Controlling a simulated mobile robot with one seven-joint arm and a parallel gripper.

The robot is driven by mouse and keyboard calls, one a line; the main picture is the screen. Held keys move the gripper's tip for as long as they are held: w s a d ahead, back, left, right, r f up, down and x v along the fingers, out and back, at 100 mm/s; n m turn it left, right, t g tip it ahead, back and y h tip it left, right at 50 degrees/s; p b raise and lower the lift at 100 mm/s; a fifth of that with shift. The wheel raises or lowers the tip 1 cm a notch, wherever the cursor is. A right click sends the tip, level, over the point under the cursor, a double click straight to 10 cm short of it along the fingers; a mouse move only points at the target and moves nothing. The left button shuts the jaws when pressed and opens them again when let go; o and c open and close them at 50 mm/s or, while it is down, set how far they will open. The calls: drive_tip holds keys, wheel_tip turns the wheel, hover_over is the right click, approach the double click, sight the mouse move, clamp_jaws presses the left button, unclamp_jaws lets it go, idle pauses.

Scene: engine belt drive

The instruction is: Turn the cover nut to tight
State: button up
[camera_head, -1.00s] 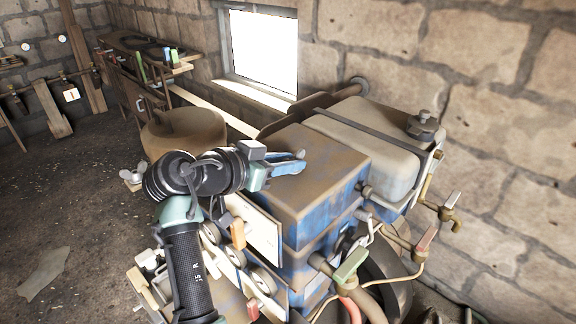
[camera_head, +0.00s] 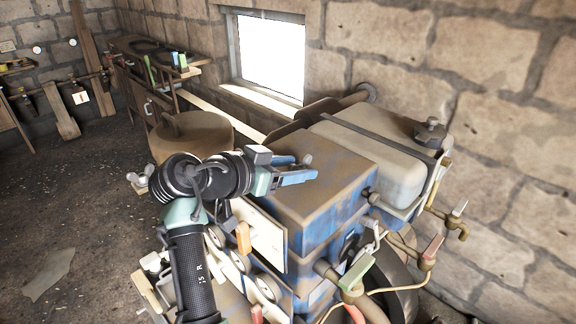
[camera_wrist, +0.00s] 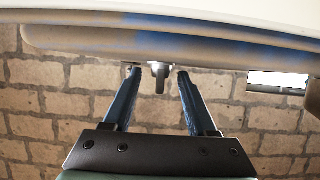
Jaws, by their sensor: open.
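My gripper (camera_head: 312,168) is open over the left part of the blue engine block's top (camera_head: 325,190) in the head view. A small grey metal piece (camera_head: 308,159), which looks like the cover nut, shows by the fingertips. In the wrist view, my two blue fingers (camera_wrist: 159,73) are spread, with a grey nut-like piece with a stub (camera_wrist: 161,78) between their tips. The fingers look apart from it on both sides. It sits under the edge of a worn blue and tan cover (camera_wrist: 150,42). I cannot tell its tightness from these frames.
A grey tank (camera_head: 372,150) with a cap stands behind the block. Valves with green (camera_head: 357,271) and red (camera_head: 433,247) handles stick out at the right. A pale panel (camera_head: 262,232) and pulleys lie below my arm. A stone wall (camera_head: 500,90) is behind.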

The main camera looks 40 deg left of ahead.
drive_tip(key=b+v, duration=0.4)
drive_tip(key=v, duration=0.9)
drive_tip(key=shift+f, duration=0.1)
drive_tip(key=w+d+r+n+t+y, duration=0.1)
drive_tip(key=w+d+r+t+y, duration=0.15)
drive_tip(key=w+d+r, duration=0.35)
drive_tip(key=w+d+r+n+t+y, duration=0.1)
drive_tip(key=w+d+r+t, duration=0.25)
drive_tip(key=d+r, duration=0.4)
drive_tip(key=s+d+r+t, duration=0.4)
drive_tip(key=s+d+r, duration=0.1)
drive_tip(key=d, duration=0.4)
drive_tip(key=s+d+r+t+h, duration=0.1)
drive_tip(key=s+d+r+t, duration=0.3)
drive_tip(key=s+d+r, duration=0.2)
wheel_tip(320, 180, up, 2)
drive_tip(key=d, duration=0.3)
drive_tip(key=shift+s+r, duration=0.2)
drive_tip(key=shift+h, duration=0.25)
